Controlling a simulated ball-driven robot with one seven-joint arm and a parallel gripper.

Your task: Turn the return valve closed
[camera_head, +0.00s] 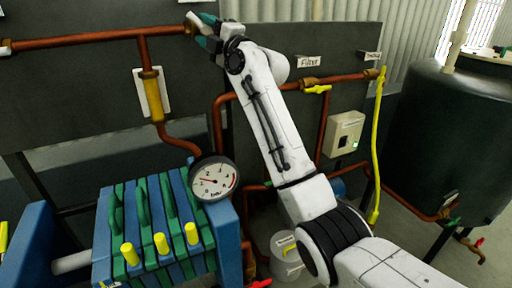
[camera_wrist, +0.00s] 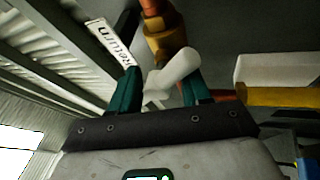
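The return valve (camera_wrist: 165,40) is a brass body on a copper pipe, beside a "Return" label (camera_wrist: 112,40) in the wrist view. Its white lever (camera_wrist: 172,72) lies tilted between the two teal fingers of my gripper (camera_wrist: 163,88). The fingers stand apart, with a gap between the left finger and the lever; whether the right finger touches it I cannot tell. In the head view, my gripper (camera_head: 208,30) reaches up to the white lever (camera_head: 196,21) at the top, on the upper copper pipe. The fingers partly hide the valve there.
A sight glass (camera_head: 153,97) and a pressure gauge (camera_head: 214,179) are below left of my gripper. A "Filter" valve with a yellow lever (camera_head: 317,89) and a grey control box (camera_head: 343,134) are right of my arm. A filter press (camera_head: 150,230) stands lower left, a dark tank (camera_head: 440,135) right.

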